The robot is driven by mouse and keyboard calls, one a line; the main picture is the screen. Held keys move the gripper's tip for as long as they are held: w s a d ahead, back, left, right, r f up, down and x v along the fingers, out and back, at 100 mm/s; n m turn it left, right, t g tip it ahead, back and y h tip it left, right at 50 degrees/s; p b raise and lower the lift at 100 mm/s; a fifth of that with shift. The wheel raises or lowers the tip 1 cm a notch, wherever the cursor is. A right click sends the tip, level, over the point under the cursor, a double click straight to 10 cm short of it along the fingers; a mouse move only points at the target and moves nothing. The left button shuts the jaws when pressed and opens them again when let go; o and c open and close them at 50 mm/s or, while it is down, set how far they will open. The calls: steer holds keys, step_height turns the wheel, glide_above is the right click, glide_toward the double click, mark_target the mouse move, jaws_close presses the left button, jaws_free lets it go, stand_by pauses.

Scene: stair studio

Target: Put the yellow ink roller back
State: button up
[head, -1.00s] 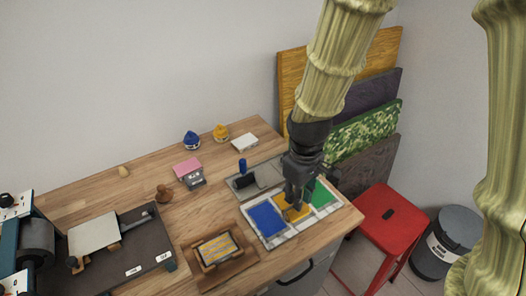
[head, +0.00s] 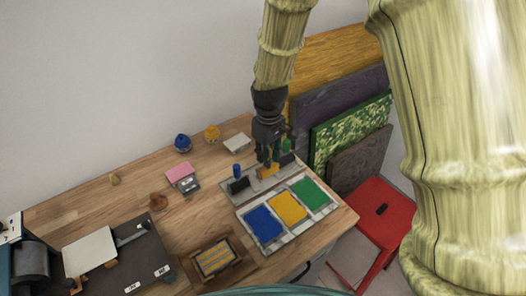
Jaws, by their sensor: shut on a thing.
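My gripper (head: 267,164) is shut on the yellow ink roller (head: 268,171). It holds the roller over the middle of the grey roller rack (head: 228,197), behind the ink slab. Whether the roller touches the rack I cannot tell. A blue-handled roller (head: 237,175) stands in the rack on the left. A green-handled roller (head: 287,148) stands on the right, partly hidden by my gripper. The ink slab (head: 244,229) has blue, yellow (head: 288,207) and green patches.
A wooden tray with a yellow striped block (head: 214,258) lies at the front. Boards (head: 340,95) lean at the back right. A red stool (head: 385,215) stands right of the table.

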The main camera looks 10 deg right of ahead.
steer(key=w+f+p, duration=0.1)
steer(key=w+f, duration=0.1)
steer(key=w+f+p, duration=0.1)
steer(key=f, duration=0.1)
steer(key=shift+w+a+p, duration=0.3)
steer(key=shift+w+a, duration=0.05)
steer(key=shift+a, duration=0.05)
stand_by(0.4)
steer(key=shift+f, duration=0.4)
steer(key=shift+f, duration=0.15)
steer(key=o, duration=0.9)
